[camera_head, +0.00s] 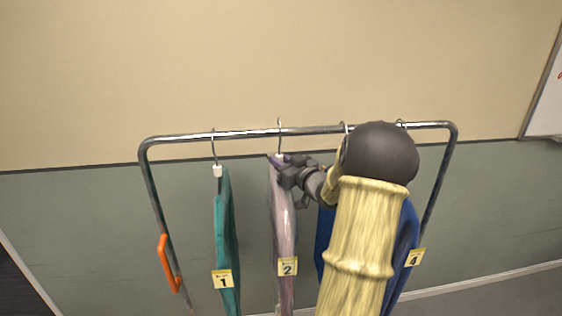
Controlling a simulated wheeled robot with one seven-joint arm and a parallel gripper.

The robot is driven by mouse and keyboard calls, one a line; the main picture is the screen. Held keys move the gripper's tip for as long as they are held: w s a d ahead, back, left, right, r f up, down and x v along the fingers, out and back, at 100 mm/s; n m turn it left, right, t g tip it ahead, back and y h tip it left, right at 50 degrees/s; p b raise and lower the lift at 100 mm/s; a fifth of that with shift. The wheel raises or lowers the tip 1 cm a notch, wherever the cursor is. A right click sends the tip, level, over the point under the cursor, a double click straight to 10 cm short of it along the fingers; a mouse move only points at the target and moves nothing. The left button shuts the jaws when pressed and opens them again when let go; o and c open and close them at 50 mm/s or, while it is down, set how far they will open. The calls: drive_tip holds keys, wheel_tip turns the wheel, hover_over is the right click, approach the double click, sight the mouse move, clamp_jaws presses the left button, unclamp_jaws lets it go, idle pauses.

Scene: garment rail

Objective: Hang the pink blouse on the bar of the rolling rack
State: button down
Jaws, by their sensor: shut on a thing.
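The pink blouse (283,222), a pale mauve-pink garment with a yellow tag marked 2, hangs upright below the bar (310,130) of the rolling rack. Its hanger hook (279,127) shows at the bar and its top curves above it. I cannot tell whether the hook rests on the bar. My gripper (285,171) is shut at the neck of the hanger, at the blouse's top, just below the bar. My arm comes from the lower right and hides part of the rack.
A teal garment (225,240) tagged 1 hangs to the left, with a gap between. A blue garment (407,240) tagged 4 hangs to the right, partly behind my arm. An orange piece (168,263) is on the left post. A wall stands behind the rack.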

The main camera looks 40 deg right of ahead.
drive_tip(key=shift+f+b, duration=0.3)
drive_tip(key=shift+f, duration=0.3)
drive_tip(key=c, duration=1.2)
unclamp_jaws()
drive_tip(key=shift+o, duration=0.2)
drive_tip(key=shift+s, duration=0.1)
drive_tip(key=shift+s+f+b, duration=0.1)
drive_tip(key=shift+s+b, duration=0.3)
drive_tip(key=shift+s, duration=0.15)
drive_tip(key=s+b, duration=0.5)
drive_tip(key=s, duration=1.1)
drive_tip(key=shift+s+a, duration=0.15)
drive_tip(key=shift+a, duration=0.05)
